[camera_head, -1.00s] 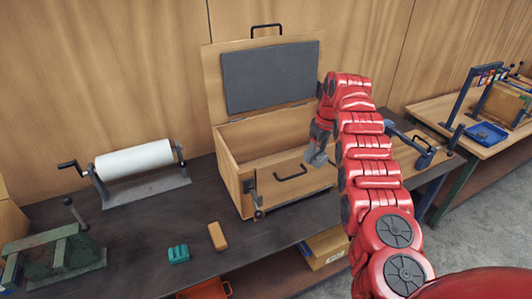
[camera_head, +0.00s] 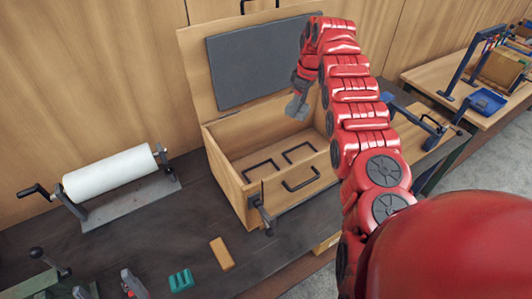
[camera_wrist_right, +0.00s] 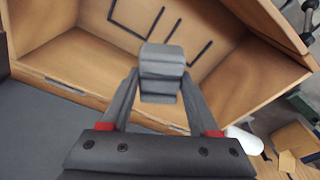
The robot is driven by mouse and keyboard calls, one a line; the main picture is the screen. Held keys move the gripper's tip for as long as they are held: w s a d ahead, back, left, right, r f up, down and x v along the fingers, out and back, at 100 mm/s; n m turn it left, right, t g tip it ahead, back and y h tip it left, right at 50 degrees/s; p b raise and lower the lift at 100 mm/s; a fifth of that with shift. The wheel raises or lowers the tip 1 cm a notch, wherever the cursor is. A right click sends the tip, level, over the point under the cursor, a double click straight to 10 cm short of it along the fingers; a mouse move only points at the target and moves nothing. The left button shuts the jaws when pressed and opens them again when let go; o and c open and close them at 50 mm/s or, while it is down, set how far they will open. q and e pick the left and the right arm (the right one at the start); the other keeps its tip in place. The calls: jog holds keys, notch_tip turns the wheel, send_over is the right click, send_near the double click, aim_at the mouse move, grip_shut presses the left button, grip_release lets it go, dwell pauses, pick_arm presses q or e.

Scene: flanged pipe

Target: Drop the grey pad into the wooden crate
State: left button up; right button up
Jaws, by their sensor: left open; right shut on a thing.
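The grey pad (camera_head: 297,107) is a small ribbed block held by my right gripper (camera_head: 300,94), above the right part of the open wooden crate (camera_head: 222,185). In the right wrist view the pad (camera_wrist_right: 162,72) sits between the two fingertips of my right gripper (camera_wrist_right: 160,90). The crate's interior shows behind it, with dark line shapes on the wood, and the pad is clear of the crate floor. My left gripper (camera_head: 108,289) is at the bottom left edge of the head view, jaws apart and empty, partly cut off.
The raised crate lid holds a dark grey panel (camera_head: 255,62). A white roll on a stand (camera_head: 110,172) is left of the crate. A teal block (camera_head: 181,280) and a tan block (camera_head: 221,253) lie on the dark bench in front. A blue tray (camera_head: 487,101) is on the right bench.

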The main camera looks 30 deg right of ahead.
aim_at(297, 118)
jog(key=f, duration=0.4)
jog(key=shift+w+f, duration=0.2)
jog(key=shift+f, duration=0.5)
jog(key=shift+s, duration=0.15)
jog(key=o, duration=1.4)
